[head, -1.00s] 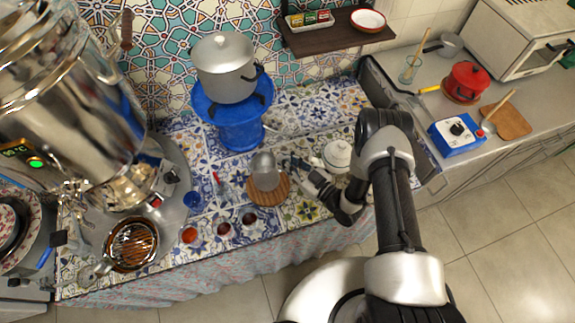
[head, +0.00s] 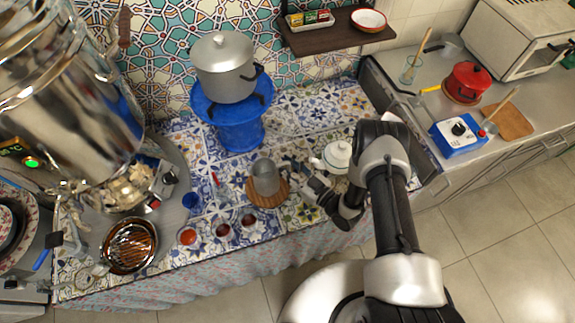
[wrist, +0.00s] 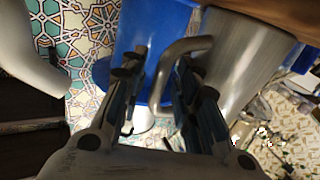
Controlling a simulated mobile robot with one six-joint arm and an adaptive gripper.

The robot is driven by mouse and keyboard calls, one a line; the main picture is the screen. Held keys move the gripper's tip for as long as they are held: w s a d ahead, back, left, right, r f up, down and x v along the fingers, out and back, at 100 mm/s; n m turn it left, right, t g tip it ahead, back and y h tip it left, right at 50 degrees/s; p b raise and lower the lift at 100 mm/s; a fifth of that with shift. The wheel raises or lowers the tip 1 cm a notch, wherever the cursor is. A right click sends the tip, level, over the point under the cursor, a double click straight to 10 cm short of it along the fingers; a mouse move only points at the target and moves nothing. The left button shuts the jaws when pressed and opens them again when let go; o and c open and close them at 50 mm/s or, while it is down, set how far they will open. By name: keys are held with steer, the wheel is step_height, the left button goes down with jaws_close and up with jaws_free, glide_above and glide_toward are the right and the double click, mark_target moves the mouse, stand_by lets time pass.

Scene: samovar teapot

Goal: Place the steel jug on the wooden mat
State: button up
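The steel jug (head: 265,176) stands upright on the round wooden mat (head: 267,201) on the tiled counter. In the wrist view the jug (wrist: 238,62) is large at the upper right, with its bent handle (wrist: 186,46) towards my fingers. My gripper (head: 296,172) is just right of the jug in the head view. In the wrist view my gripper (wrist: 158,75) has its two fingers apart, with the handle in the gap between them. The handle does not look pinched.
A blue stand (head: 237,131) with a grey pot (head: 224,68) stands behind. A lidded white pot (head: 337,156) is close to my arm on the right.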

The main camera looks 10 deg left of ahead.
steer(key=shift+r, duration=0.2)
steer(key=p+v, duration=0.1)
steer(key=v, duration=1.1)
stand_by(0.3)
